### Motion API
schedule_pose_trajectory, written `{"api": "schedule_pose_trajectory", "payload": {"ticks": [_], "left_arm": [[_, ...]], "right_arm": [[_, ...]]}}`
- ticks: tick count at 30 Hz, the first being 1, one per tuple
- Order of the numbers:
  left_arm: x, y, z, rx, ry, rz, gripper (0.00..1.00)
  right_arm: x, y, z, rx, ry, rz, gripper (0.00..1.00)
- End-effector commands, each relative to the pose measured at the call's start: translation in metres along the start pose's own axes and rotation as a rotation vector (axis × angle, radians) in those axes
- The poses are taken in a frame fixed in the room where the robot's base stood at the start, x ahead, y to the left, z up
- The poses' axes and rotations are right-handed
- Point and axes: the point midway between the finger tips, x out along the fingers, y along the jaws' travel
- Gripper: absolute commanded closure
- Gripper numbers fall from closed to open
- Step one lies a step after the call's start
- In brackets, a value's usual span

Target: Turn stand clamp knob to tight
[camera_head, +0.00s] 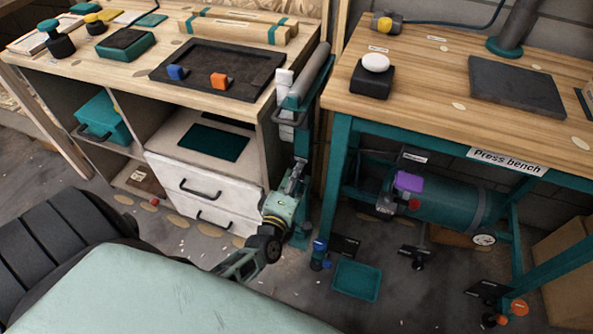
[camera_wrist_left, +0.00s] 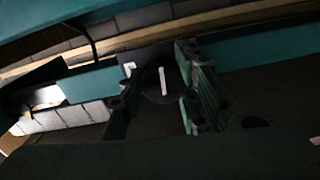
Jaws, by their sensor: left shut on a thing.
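The teal stand (camera_head: 303,215) stands between the two benches, with a grey cylinder (camera_head: 312,75) held near its top. My left gripper (camera_head: 297,172) is at the stand's post, below that cylinder. In the left wrist view my left gripper (camera_wrist_left: 160,90) has its two fingers on either side of a dark round knob (camera_wrist_left: 151,86) and is shut on it. The knob's face has a white line, nearly upright in that view. A small white mark (camera_wrist_left: 128,69) sits at the knob's upper left. In the head view the knob is hidden by the gripper. My right gripper is not in view.
The left workbench (camera_head: 215,100) carries a dark tray (camera_head: 205,62) with blue and orange blocks. The press bench (camera_head: 430,85) stands close on the right, with a teal tank (camera_head: 450,205) under it. A teal tray (camera_head: 357,280) lies on the floor right of the stand.

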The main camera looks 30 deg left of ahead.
Motion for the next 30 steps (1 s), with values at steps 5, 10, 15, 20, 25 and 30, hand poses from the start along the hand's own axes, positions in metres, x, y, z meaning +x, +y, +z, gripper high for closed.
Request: {"api": "schedule_pose_trajectory", "payload": {"ticks": [5,10,15,20,25,30], "left_arm": [[0.002,0.007,-0.003,0.167,0.011,0.011,0.96],[0.003,0.007,-0.002,0.328,0.011,0.011,0.96],[0.003,0.007,0.0,0.486,0.011,0.011,0.96],[0.003,0.006,0.001,0.622,0.011,0.012,0.96],[0.003,0.006,0.003,0.741,0.011,0.013,0.96],[0.003,0.005,0.004,0.826,0.011,0.014,0.96]], "right_arm": [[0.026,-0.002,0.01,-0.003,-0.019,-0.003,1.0],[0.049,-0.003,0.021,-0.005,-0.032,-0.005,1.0],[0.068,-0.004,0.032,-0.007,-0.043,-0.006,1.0],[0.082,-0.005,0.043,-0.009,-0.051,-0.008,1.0],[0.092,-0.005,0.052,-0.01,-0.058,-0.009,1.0],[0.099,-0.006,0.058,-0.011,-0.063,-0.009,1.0]]}}
